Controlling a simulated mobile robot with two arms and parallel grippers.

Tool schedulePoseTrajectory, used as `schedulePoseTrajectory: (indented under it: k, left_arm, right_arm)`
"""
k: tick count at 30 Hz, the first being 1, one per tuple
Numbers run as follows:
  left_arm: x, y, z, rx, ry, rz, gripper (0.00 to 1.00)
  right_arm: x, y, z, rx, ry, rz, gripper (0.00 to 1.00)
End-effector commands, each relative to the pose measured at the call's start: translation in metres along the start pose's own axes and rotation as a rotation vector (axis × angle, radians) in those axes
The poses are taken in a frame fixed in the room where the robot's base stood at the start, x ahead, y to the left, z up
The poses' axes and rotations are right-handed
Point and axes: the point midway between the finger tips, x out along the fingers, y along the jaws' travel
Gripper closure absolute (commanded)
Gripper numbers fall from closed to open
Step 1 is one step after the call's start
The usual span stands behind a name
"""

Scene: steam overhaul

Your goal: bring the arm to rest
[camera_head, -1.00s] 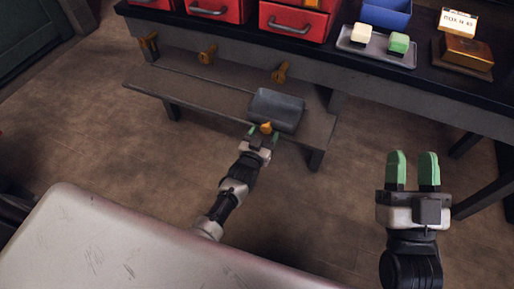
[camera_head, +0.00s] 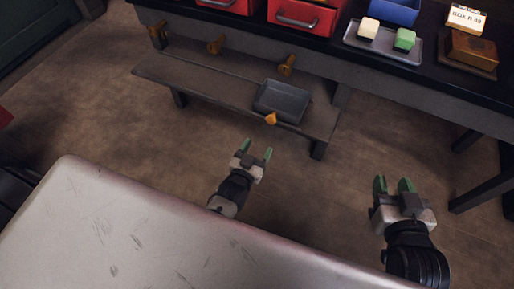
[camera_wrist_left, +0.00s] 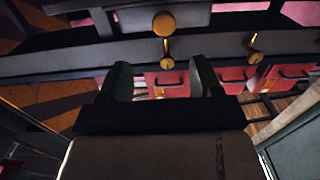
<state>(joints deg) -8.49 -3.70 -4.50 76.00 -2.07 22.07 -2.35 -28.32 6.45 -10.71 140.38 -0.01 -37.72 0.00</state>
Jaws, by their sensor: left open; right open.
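My left gripper (camera_head: 256,152) is open and empty in the head view, over the floor in front of the low grey bench. Its two green fingertips point up toward the bench, apart from it. In the left wrist view the same fingers (camera_wrist_left: 160,82) stand apart with nothing between them. My right gripper (camera_head: 393,184) is open and empty at the right, over bare floor. A grey tray (camera_head: 282,101) sits on the bench, with a small orange-yellow knob (camera_head: 271,119) at its front edge, beyond the left gripper.
The low bench (camera_head: 205,86) runs under a dark workbench. The workbench carries red drawers (camera_head: 305,14), a blue bin (camera_head: 394,10), a tray (camera_head: 352,43) with a cream and a green block, and a brown box (camera_head: 471,48). Brass fittings (camera_head: 216,44) hang on its front. Floor between is clear.

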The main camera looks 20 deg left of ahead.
Motion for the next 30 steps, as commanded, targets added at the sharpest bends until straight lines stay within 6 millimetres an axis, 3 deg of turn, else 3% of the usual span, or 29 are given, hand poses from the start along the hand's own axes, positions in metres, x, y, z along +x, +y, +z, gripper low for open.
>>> schedulePoseTrajectory:
  k: [13,17,23,30]
  left_arm:
    - [0.0,0.0,0.0,0.0,0.0,0.0,0.35]
    - [-0.001,-0.002,-0.01,0.005,-0.011,0.004,0.35]
    - [-0.015,-0.007,-0.063,0.019,-0.078,0.03,0.35]
    - [-0.049,-0.002,-0.133,0.027,-0.173,0.074,0.35]
  right_arm:
    - [0.0,0.0,0.0,0.0,0.003,0.0,0.57]
    - [0.0,0.0,0.0,0.0,0.003,0.0,0.57]
    - [0.0,0.0,0.0,0.0,0.003,0.0,0.57]
    - [0.0,0.0,0.0,0.0,0.003,0.0,0.57]
